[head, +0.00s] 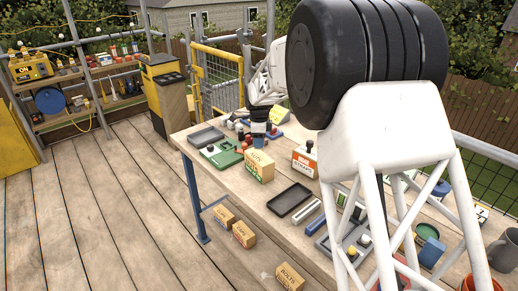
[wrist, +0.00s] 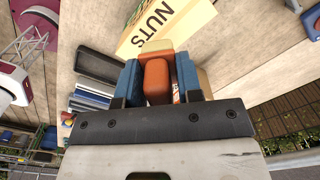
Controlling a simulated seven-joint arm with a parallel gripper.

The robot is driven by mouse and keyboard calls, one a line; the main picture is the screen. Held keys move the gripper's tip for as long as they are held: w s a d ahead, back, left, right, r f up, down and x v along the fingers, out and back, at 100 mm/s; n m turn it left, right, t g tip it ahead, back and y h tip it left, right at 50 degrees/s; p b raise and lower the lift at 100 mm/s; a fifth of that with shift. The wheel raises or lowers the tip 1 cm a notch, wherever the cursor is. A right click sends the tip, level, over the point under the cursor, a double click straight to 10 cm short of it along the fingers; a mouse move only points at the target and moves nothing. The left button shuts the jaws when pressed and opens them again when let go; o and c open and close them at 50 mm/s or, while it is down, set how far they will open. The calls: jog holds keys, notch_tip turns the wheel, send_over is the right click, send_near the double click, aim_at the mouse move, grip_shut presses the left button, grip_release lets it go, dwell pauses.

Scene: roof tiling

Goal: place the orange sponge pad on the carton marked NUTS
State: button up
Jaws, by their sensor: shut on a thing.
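The carton marked NUTS (wrist: 187,22) lies just beyond my fingertips in the wrist view. In the head view a tan carton (head: 258,168) stands on the workbench right below my gripper (head: 258,142); its lettering is too small to read surely. In the wrist view my gripper (wrist: 159,76) has its blue fingers on both sides of the orange sponge pad (wrist: 157,83) and is shut on it. The pad is close to the carton; I cannot tell whether they touch. In the head view the pad is not clearly visible.
A STRAPS carton (head: 305,163) stands right of the tan carton. A dark tray (head: 290,200) lies in front, and a green case (head: 221,154) lies to the left. Several small cartons, one marked BOLTS (head: 290,277), sit below the bench (head: 262,205). My arm hides part of the bench.

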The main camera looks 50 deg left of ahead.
jog(key=shift+f, duration=1.75)
jog(key=shift+f, duration=0.1)
jog(key=o, duration=0.9)
notch_tip(320, 180, up, 12)
jog(key=shift+r, duration=0.1)
